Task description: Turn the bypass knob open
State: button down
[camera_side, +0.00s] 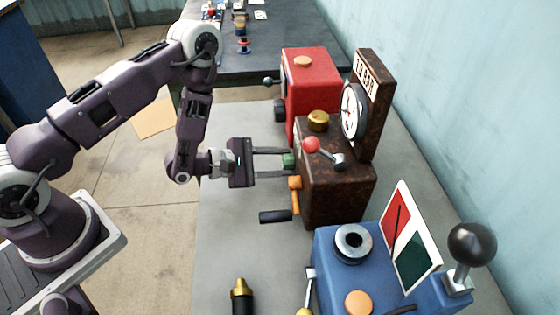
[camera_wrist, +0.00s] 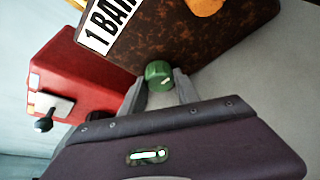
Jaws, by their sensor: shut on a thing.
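The green knob (camera_side: 288,160) sits on the left face of the brown, rust-mottled box (camera_side: 340,190) in the side view. My gripper (camera_side: 287,162) reaches it level from the left, with a finger on either side, shut on the knob. In the wrist view the green knob (camera_wrist: 158,74) lies between my gripper's two fingertips (camera_wrist: 158,86), and a pale mark shows on it. I take this green knob to be the bypass knob; no label for it can be read.
The brown box also carries a red-balled lever (camera_side: 312,145), an orange crank with a black handle (camera_side: 276,216), a brass cap (camera_side: 318,120) and a dial gauge (camera_side: 353,110). A red box (camera_side: 312,80) stands behind and a blue box (camera_side: 345,270) in front.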

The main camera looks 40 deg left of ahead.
jog(key=c, duration=0.9)
grip_release()
